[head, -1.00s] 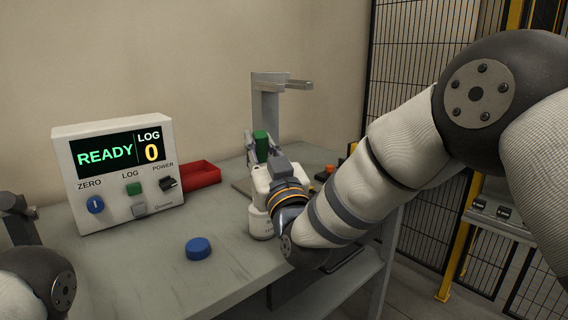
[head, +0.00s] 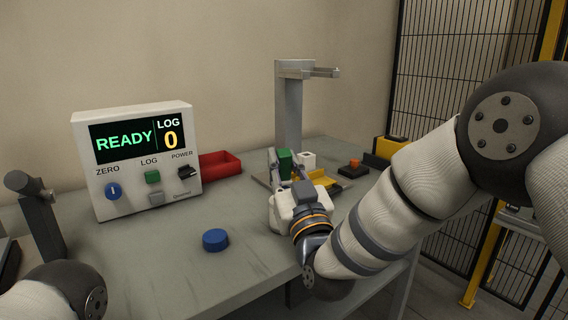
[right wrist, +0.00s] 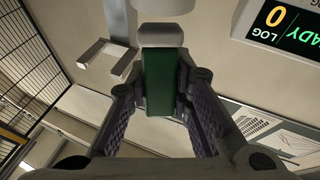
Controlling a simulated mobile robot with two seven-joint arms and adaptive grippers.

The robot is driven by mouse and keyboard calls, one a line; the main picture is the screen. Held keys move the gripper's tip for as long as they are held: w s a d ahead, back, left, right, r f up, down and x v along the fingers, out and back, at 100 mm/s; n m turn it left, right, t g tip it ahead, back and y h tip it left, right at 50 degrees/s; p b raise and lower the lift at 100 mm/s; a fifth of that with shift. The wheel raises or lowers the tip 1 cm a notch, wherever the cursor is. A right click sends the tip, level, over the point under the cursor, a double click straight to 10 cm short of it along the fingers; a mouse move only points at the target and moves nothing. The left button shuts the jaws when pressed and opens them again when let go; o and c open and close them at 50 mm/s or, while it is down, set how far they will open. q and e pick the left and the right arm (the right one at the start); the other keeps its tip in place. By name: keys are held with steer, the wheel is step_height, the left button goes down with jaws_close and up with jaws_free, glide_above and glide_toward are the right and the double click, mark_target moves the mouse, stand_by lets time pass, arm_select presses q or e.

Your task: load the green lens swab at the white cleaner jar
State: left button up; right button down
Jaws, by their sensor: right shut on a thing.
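My right gripper (head: 284,160) is shut on the green lens swab (head: 285,162), whose upper part shows between the fingers. In the right wrist view, the swab (right wrist: 158,80) is a green block with a pale grey end pad (right wrist: 160,36). That view is upside down, so the pad is at the swab's lower end. A white rounded thing, likely the cleaner jar (right wrist: 165,5), is cut off at the edge just beyond the pad. I cannot tell whether they touch. In the head view my gripper hides most of that spot.
A white meter (head: 140,165) reads READY and LOG 0. A red tray (head: 218,165), a blue knob (head: 215,240), a grey post with an arm (head: 289,110) and a white block (head: 307,160) stand on the table.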

mark_target(284, 148)
arm_select(q)
steer(key=shift+s+f, duration=0.2)
arm_select(e)
steer(key=shift+f, duration=0.75)
stand_by(0.8)
step_height(284, 148, up, 8)
steer(key=shift+f+p, duration=0.25)
steer(key=shift+p, duration=0.95)
arm_select(q)
steer(key=shift+t, duration=0.7)
steer(key=w+r, duration=0.3)
steer(key=shift+w+r, duration=0.2)
arm_select(e)
steer(key=shift+f, duration=0.15)
arm_select(q)
steer(key=shift+s, duration=0.1)
